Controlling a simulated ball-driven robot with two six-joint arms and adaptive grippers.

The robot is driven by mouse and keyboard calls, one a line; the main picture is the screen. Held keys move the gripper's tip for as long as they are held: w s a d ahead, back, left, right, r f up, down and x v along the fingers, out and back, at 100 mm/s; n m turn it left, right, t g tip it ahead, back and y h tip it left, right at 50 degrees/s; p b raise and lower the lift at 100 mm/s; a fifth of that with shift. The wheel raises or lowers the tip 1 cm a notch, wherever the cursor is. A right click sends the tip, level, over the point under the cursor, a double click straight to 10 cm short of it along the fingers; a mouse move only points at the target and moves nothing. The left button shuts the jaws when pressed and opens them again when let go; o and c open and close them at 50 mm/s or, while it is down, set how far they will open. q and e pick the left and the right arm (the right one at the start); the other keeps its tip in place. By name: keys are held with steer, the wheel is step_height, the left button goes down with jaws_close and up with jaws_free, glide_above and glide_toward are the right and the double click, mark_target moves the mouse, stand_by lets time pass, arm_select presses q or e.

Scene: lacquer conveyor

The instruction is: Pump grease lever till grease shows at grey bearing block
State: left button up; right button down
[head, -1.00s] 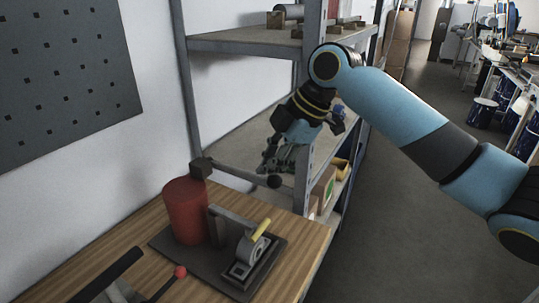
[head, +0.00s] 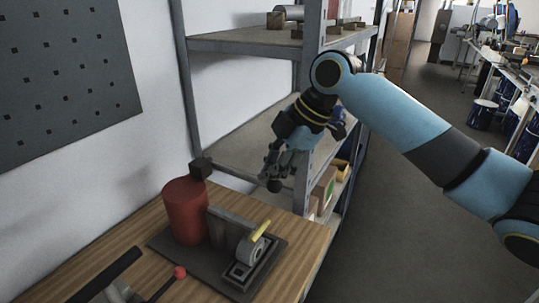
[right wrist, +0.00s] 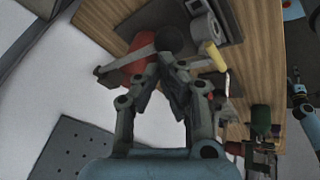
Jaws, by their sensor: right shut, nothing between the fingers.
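The grease pump has a red cylinder (head: 186,211) with a dark block (head: 201,168) at its top. Its lever, a thin bar, runs from there to a black ball knob (head: 274,185); bar and knob also show in the right wrist view (right wrist: 169,38). My right gripper (head: 273,173) is shut and empty, its fingertips close at the knob; whether they touch it I cannot tell. The grey bearing block (head: 248,250) stands on a dark plate beside the cylinder, with a short yellow piece (head: 261,230) at its top. I cannot make out grease there.
A black-handled tool (head: 105,275) and a red-knobbed lever (head: 180,272) are at the front of the wooden bench (head: 290,262). A metal shelf unit (head: 245,42) stands behind the gripper. A dark perforated panel (head: 65,75) hangs on the left wall. Open floor lies to the right.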

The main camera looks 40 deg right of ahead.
stand_by(0.7)
step_height(320, 180, up, 7)
steer(key=w+p, duration=0.2)
steer(key=p, duration=0.4)
steer(key=shift+a+f, duration=0.15)
steer(key=shift+a, duration=0.25)
steer(key=shift+w, duration=0.1)
steer(key=r, duration=0.1)
steer(key=w+r+p, duration=0.1)
steer(key=r, duration=0.2)
steer(key=shift+w+a+r, duration=0.2)
steer(key=shift+a+r, duration=0.1)
steer(key=shift+r, duration=0.05)
steer(key=shift+s+f, duration=0.1)
stand_by(0.8)
